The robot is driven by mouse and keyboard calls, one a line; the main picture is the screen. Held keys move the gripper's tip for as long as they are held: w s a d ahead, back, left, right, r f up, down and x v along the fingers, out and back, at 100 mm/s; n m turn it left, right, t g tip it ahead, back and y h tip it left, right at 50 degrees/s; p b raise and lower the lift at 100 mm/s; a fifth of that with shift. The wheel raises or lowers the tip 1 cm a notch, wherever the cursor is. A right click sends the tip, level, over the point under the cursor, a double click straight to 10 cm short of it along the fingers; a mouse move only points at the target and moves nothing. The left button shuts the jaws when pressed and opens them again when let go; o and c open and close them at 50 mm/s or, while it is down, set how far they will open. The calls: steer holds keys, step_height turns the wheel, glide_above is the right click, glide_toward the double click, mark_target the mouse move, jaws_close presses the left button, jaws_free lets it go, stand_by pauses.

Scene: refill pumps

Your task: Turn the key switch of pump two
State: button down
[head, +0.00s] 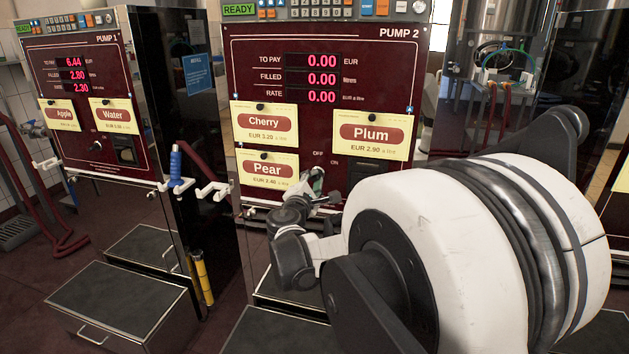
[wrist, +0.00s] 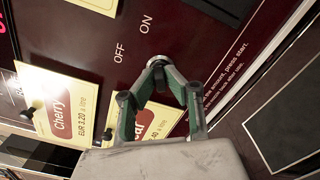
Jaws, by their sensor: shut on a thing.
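Pump 2 (head: 258,62) stands in the middle of the head view, with a dark red front panel. Its OFF and ON labels (head: 326,157) show just above my gripper (head: 320,187). In the wrist view, my gripper (wrist: 160,68) has its green-sided fingers drawn together at the panel, below the OFF and ON labels. The fingers are shut on the key switch (wrist: 160,59), of which only a small grey metal part shows between the tips. The fingers hide most of the switch, so I cannot tell which way it points.
Yellow cards for Cherry (head: 265,121), Pear (head: 267,169) and Plum (head: 373,133) hang on the panel around my gripper. Pump 1 (head: 100,50) stands to the left. A nozzle with a blue grip (head: 176,163) hangs between the pumps. A grey step box (head: 120,300) stands on the floor.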

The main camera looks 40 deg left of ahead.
stand_by(0.4)
steer(key=c, duration=1.8)
jaws_free()
steer(key=v, duration=1.2)
